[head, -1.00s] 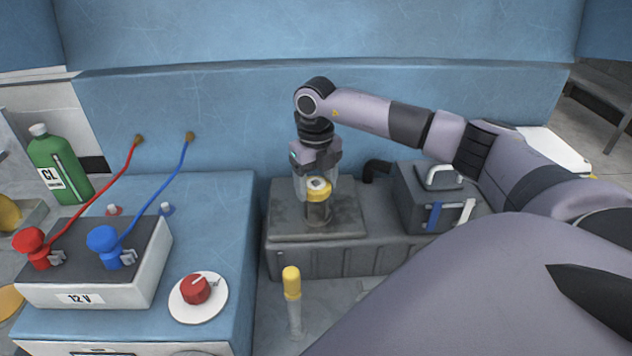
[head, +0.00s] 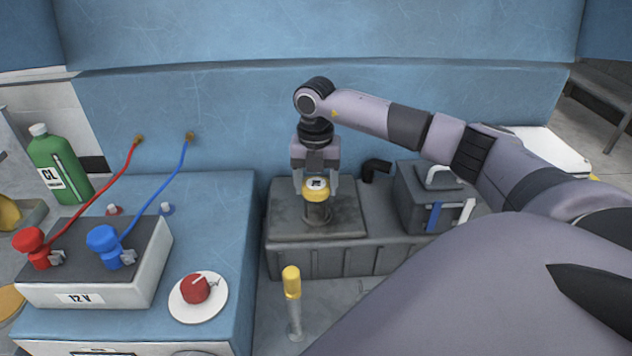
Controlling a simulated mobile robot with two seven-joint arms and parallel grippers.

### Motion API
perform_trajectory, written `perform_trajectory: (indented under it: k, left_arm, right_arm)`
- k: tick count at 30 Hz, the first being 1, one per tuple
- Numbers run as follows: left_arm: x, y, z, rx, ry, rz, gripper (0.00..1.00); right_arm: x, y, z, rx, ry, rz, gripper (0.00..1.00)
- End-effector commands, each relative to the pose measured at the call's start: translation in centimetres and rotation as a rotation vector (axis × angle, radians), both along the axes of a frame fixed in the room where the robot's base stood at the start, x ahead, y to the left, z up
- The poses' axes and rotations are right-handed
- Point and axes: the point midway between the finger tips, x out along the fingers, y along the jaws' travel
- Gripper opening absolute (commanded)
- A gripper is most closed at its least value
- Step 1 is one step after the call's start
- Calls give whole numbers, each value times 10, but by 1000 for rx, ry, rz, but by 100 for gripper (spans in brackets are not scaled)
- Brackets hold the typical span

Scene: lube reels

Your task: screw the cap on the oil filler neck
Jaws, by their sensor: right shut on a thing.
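The yellow cap (head: 315,194) sits on top of the dark oil filler neck (head: 317,212), which rises from a dark grey block. My right gripper (head: 316,188) points down from above with a finger on each side of the cap and is shut on it. The cap looks level on the neck; I cannot tell how far its thread is engaged. My left gripper is not in view.
A yellow-topped dipstick handle (head: 292,283) stands in front of the block. A grey box with a handle (head: 437,195) is to the right. A battery (head: 95,265) with red and blue clamps, a red rotary switch (head: 196,289) and a green bottle (head: 60,165) are on the left.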

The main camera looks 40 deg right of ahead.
Motion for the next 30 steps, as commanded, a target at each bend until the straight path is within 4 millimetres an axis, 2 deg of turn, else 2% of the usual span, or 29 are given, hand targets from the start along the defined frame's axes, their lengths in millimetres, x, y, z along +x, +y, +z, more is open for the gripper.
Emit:
perform_trajectory:
  k: [6, 17, 30]
  left_arm:
    - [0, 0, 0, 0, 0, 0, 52]
    - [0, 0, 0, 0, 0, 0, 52]
    - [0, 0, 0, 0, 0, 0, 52]
  right_arm:
    - [0, 0, -1, -1, 2, -187, 36]
    - [-1, 0, -1, -1, 3, -215, 36]
    - [-1, 0, -2, -1, 3, -419, 36]
